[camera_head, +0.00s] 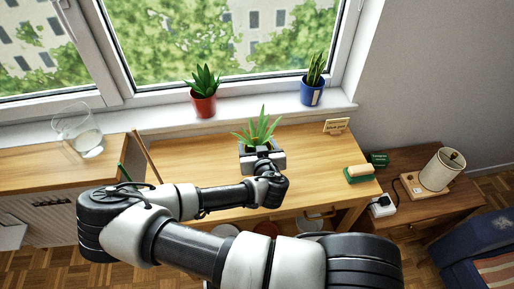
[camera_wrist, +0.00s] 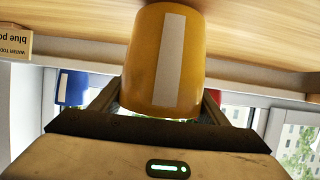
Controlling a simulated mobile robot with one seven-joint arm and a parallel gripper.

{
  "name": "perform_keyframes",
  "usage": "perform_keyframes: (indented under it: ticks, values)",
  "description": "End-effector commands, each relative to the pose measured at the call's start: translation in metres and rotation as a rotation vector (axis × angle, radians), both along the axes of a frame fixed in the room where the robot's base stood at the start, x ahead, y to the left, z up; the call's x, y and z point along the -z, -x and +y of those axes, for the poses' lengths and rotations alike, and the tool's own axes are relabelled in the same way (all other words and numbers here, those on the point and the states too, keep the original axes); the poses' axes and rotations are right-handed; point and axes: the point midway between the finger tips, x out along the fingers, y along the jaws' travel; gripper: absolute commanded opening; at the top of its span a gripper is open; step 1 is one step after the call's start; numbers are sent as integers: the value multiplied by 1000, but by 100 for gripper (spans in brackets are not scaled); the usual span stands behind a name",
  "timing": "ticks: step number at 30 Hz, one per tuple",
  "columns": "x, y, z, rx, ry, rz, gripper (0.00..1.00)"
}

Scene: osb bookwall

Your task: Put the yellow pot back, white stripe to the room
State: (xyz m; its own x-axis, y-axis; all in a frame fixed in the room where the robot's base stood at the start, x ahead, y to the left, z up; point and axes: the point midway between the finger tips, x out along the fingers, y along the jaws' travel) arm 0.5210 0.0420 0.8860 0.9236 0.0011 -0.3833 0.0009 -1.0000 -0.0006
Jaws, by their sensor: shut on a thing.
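The yellow pot (camera_wrist: 168,65) is between the fingers of my gripper (camera_wrist: 162,110) in the wrist view, which sees the scene upside down. Its white stripe (camera_wrist: 170,60) faces the wrist camera, on my arm's side. In the head view my gripper (camera_head: 263,158) is over the wooden desk (camera_head: 200,160), in front of the window sill (camera_head: 240,116). There the pot is mostly hidden by the gripper, and its spiky green plant (camera_head: 258,130) stands upright above it. I cannot tell whether the pot's base touches the desk.
On the sill stand a red pot (camera_head: 204,106) and a blue pot (camera_head: 312,96) with a white stripe, with bare sill between them. A small card (camera_head: 336,126), a sponge (camera_head: 358,171), a glass (camera_head: 88,140) and a lamp (camera_head: 440,170) stand around.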

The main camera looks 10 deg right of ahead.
Motion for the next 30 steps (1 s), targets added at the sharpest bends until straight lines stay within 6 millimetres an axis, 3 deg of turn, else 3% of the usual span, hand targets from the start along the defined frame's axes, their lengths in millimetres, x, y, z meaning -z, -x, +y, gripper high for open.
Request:
perform_keyframes:
  ticks: [6, 12, 17, 23, 30]
  values:
    - [-44, -1, -1, 5, -7, -7, 27]
    - [-76, -1, -1, 3, -5, -5, 27]
    - [-86, 1, -6, 12, -6, 0, 27]
    - [-84, 6, -26, 49, -16, 13, 27]
    - [-109, -4, -36, 44, -24, 11, 27]
